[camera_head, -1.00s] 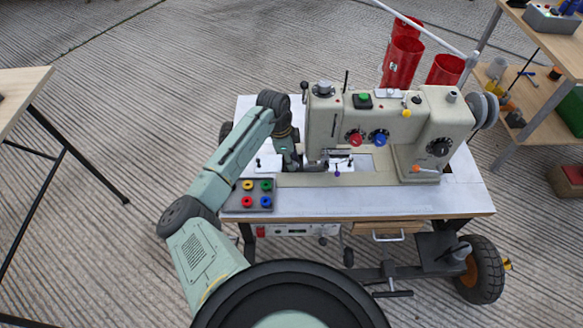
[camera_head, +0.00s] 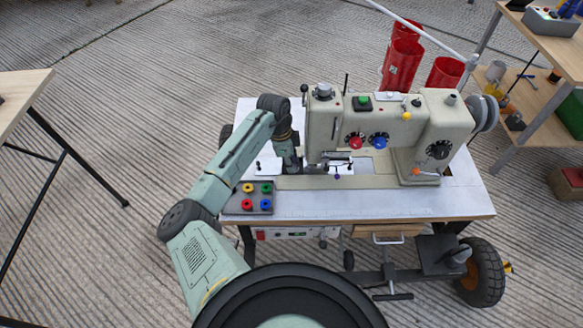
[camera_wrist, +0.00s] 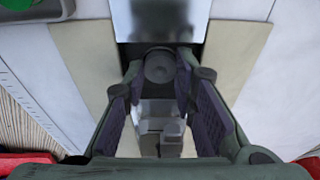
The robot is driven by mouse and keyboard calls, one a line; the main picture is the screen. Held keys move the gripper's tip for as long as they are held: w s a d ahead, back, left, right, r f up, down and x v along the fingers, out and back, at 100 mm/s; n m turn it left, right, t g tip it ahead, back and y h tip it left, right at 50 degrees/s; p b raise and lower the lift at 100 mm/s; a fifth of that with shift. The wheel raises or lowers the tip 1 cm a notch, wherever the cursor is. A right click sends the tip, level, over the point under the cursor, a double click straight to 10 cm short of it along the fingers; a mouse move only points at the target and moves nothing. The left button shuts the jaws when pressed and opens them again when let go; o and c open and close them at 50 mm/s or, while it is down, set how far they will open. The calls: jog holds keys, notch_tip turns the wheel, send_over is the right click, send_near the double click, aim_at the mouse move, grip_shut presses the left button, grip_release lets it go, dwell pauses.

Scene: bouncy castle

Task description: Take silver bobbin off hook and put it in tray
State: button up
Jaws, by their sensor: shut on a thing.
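The sewing machine (camera_head: 390,120) stands on a wheeled table. My gripper (camera_wrist: 160,72) is at the left end of its bed, low by the needle area, and is partly hidden by my arm in the head view. In the wrist view its two dark finger pads close on a small grey round piece (camera_wrist: 159,66), seemingly the silver bobbin, at a dark opening by a shiny plate. The hook behind it cannot be made out. The dark grey tray (camera_head: 229,205) on the table's front left holds several coloured bobbins; a corner of it shows in the wrist view (camera_wrist: 52,9).
The pale tabletop (camera_head: 380,205) is clear in front of the machine. The machine head overhangs the area right of my gripper. Red bins (camera_head: 402,65) stand behind the machine. A wooden shelf (camera_head: 545,120) is at the right and another table (camera_head: 18,95) at the left.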

jog(key=shift+r, duration=0.2)
jog(key=shift+r+p, duration=0.9)
jog(key=shift+r, duration=0.05)
notch_tip(320, 180, up, 4)
jog(key=p, duration=0.3)
jog(key=shift+s+f, duration=0.1)
